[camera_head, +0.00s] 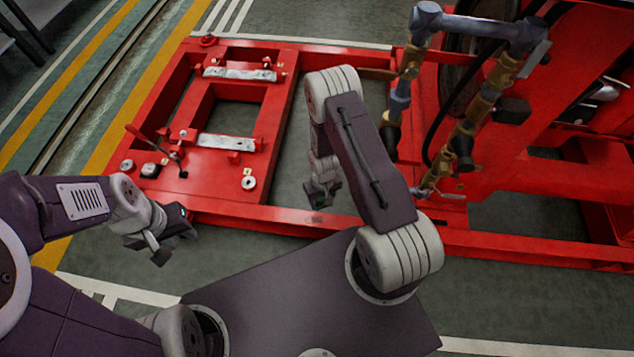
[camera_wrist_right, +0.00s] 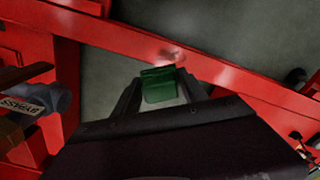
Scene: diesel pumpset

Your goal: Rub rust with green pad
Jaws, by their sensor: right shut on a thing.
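My right gripper (camera_head: 322,201) is over the near rail of the red frame (camera_head: 275,213). In the right wrist view, its jaws (camera_wrist_right: 160,92) are shut on a green pad (camera_wrist_right: 158,84). A brownish rust patch (camera_wrist_right: 172,55) marks the red rail just beyond the pad. The patch also shows faintly in the head view (camera_head: 316,219), just below the right gripper. I cannot tell whether the pad touches the rail; it appears just short of the patch. My left gripper (camera_head: 174,243) is empty, its fingers apart, left of the frame's near corner.
Pipes with brass fittings (camera_head: 465,125) rise from the red frame at right. A red-handled lever (camera_head: 150,143) and metal mounting plates (camera_head: 226,142) are on the frame's left part. Green floor (camera_head: 540,308) is clear along the near side.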

